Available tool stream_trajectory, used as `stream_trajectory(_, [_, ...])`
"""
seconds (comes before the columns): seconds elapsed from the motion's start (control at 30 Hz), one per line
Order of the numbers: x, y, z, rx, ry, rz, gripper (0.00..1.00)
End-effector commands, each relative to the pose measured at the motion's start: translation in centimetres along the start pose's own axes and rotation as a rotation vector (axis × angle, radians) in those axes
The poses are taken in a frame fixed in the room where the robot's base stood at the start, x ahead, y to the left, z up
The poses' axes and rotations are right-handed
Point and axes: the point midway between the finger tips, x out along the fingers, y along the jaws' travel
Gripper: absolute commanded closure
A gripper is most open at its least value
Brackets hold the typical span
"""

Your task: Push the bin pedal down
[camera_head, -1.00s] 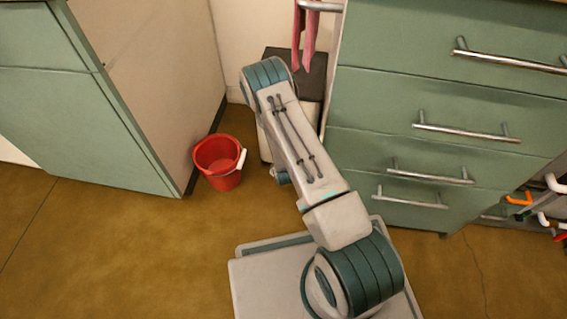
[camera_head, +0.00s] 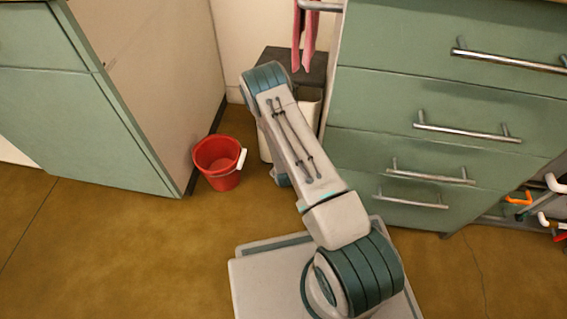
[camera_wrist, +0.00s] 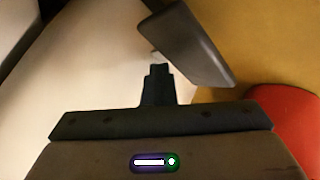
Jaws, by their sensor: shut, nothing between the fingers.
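The bin (camera_head: 309,110) has a white body and a dark grey lid (camera_head: 305,66). It stands in the gap between the cabinets, partly hidden behind my arm. The lid's front edge appears raised, with white showing below it. In the wrist view the pale bin body (camera_wrist: 90,65) fills the left, and a dark grey slab, apparently the pedal (camera_wrist: 190,45), sticks out over the floor. My gripper (camera_wrist: 158,70) is shut and empty, its tips at the pedal's near left edge. They look to be touching it, but the contact is unclear. In the head view my arm hides gripper and pedal.
A red bucket (camera_head: 219,162) with a pale handle stands on the floor left of the bin; it also shows in the wrist view (camera_wrist: 288,125). Green cabinets (camera_head: 85,110) and drawers (camera_head: 440,95) flank the gap. A pink cloth (camera_head: 305,40) hangs above the bin.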

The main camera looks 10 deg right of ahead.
Motion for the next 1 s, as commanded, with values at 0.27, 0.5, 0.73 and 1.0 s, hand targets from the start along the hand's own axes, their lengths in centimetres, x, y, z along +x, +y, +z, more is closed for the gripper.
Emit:
stream_trajectory(0.27, [0.2, -0.57, 0.59, -0.002, -0.009, -0.008, 1.0])
stream_trajectory(0.5, [0.37, -0.8, 0.84, -0.002, -0.011, -0.01, 1.0])
stream_trajectory(0.73, [0.53, -1.01, 1.04, -0.003, -0.013, -0.011, 1.0])
stream_trajectory(1.0, [0.73, -1.23, 1.23, -0.003, -0.014, -0.013, 1.0])
